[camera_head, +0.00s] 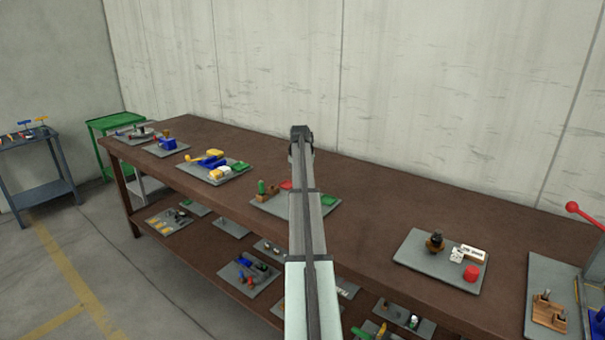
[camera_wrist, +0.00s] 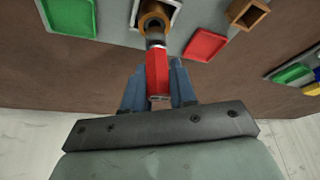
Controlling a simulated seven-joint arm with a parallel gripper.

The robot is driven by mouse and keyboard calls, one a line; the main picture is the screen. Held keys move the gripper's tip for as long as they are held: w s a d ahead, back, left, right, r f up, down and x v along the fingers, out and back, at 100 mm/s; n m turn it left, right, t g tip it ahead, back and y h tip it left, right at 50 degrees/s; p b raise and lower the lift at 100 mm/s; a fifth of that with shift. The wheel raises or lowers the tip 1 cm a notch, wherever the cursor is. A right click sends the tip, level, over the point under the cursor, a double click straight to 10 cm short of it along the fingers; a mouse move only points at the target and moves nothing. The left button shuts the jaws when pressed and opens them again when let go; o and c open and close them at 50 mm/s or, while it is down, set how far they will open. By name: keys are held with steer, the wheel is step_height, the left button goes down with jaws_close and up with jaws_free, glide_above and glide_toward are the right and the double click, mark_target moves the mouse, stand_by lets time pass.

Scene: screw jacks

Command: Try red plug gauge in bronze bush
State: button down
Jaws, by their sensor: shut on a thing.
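In the wrist view my gripper (camera_wrist: 158,66) is shut on the red plug gauge (camera_wrist: 157,76), with one blue-grey finger on each side. The gauge's grey nose points away from the wrist, toward the bronze bush (camera_wrist: 147,18). The bush is a short ring sitting at a pale square holder (camera_wrist: 173,12). The nose overlaps the near rim of the bush in this view; I cannot tell whether it is inside the bore. In the head view my arm hides the gripper, gauge and bush.
In the head view, other loaded boards stand along the brown bench (camera_head: 375,205), with bare bench between.

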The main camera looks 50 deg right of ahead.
steer(key=shift+f, duration=0.85)
stand_by(1.2)
steer(key=shift+r, duration=0.65)
steer(key=shift+f, duration=0.8)
stand_by(2.1)
steer(key=shift+r, duration=0.15)
steer(key=shift+r, duration=0.6)
steer(key=shift+r, duration=0.1)
steer(key=shift+r, duration=2)
